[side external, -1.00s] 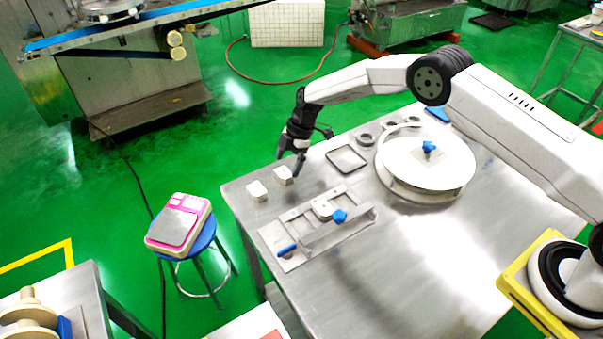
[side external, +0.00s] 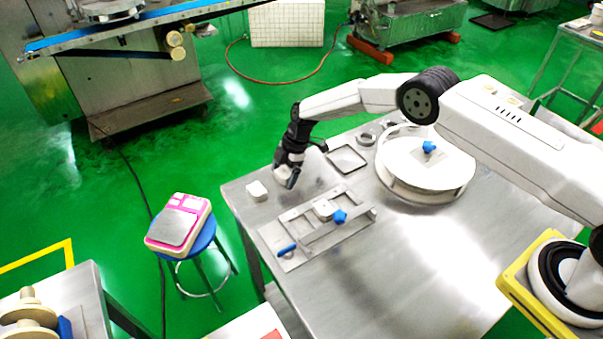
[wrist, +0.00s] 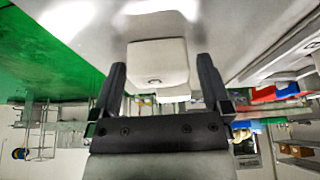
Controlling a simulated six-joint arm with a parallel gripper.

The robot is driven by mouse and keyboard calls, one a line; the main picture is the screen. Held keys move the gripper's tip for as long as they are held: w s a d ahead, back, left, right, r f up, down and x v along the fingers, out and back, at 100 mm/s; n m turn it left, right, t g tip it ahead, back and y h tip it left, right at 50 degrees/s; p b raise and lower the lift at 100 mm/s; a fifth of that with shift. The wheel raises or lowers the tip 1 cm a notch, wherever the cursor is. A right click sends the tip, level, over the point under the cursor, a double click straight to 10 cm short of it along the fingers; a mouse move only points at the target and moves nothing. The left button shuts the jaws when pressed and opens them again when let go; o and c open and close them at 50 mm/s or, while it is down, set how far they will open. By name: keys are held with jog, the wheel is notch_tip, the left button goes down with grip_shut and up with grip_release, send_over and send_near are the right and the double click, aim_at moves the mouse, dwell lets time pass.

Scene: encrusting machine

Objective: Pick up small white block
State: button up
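Two small white blocks are on the metal table. One block (side external: 257,191) stands in the open near the table's left edge. The other block (side external: 280,175) is at my gripper (side external: 287,178) and is partly hidden by the fingers in the side view. In the wrist view, a white block (wrist: 157,62) shows between the two black fingertips of my gripper (wrist: 163,75). A gap shows at the right finger, and the left finger is close to or touching the block. The fingers are open around it.
A flat metal fixture with blue knobs (side external: 340,216) lies in front of the gripper. A dark-rimmed tray (side external: 347,159) and a large round white dish (side external: 408,165) are to the right. A pink-and-white scale (side external: 179,222) sits on a blue stool beyond the left edge. The table's front right is clear.

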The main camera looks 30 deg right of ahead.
aim_at(279, 174)
jog(key=c, duration=1.1)
jog(key=shift+r, duration=0.2)
jog(key=shift+r, duration=1.45)
jog(key=shift+s+d+r, duration=0.55)
jog(key=shift+s+r, duration=1.05)
jog(key=shift+s, duration=0.65)
jog(key=shift+s+d+r, duration=0.5)
jog(key=shift+s+r, duration=1.15)
jog(key=shift+s, duration=0.65)
jog(key=shift+s+d+r, duration=0.55)
jog(key=shift+s+r, duration=1.05)
jog(key=shift+s, duration=0.65)
jog(key=w+a, duration=0.1)
jog(key=a, duration=0.1)
jog(key=w+a+f, duration=0.1)
jog(key=w+a, duration=0.1)
jog(key=a, duration=0.1)
jog(key=w+a, duration=0.1)
jog(key=a, duration=0.1)
jog(key=shift+w+a+f, duration=0.2)
jog(key=shift+w+a, duration=0.1)
jog(key=shift+w, duration=0.1)
